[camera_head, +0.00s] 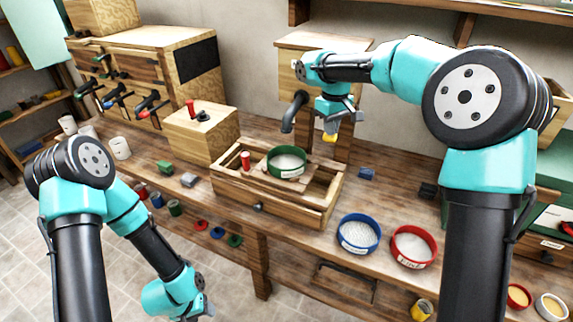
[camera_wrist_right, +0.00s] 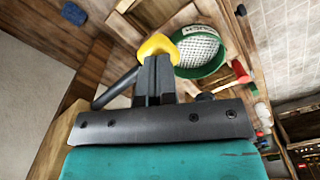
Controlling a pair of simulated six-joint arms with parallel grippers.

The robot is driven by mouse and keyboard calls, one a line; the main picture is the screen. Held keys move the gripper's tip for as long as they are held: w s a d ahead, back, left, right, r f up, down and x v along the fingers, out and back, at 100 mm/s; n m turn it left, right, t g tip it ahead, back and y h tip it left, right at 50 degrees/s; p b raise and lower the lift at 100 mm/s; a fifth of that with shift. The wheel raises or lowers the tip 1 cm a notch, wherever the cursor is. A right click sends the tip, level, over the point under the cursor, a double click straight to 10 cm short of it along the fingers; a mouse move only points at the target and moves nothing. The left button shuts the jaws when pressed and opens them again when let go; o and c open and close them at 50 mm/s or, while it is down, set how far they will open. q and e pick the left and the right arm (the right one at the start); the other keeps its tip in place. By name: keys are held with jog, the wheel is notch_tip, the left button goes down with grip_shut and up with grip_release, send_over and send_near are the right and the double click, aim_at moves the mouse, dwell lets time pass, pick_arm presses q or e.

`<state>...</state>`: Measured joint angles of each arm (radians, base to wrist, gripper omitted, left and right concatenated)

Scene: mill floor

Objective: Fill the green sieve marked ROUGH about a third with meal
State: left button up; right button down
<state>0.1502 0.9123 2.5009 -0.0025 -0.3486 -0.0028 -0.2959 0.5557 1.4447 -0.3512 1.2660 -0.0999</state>
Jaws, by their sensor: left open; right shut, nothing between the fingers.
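The green sieve (camera_head: 272,170) sits on a wooden frame (camera_head: 262,195) under the dark spout (camera_head: 293,112) of a wooden bin. My left gripper (camera_head: 203,300) hangs low in front of the bench, open, far from the sieve.
A blue sieve (camera_head: 376,246) and a red sieve (camera_head: 434,242) stand at the bench's front right. A wooden box with a red knob (camera_head: 191,107) stands left. Small blocks (camera_head: 188,180) lie near the front edge.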

jog(key=shift+f, duration=1.35)
jog(key=shift+r, duration=0.1)
dwell(2.1)
notch_tip(320, 180, up, 9)
dwell(0.4)
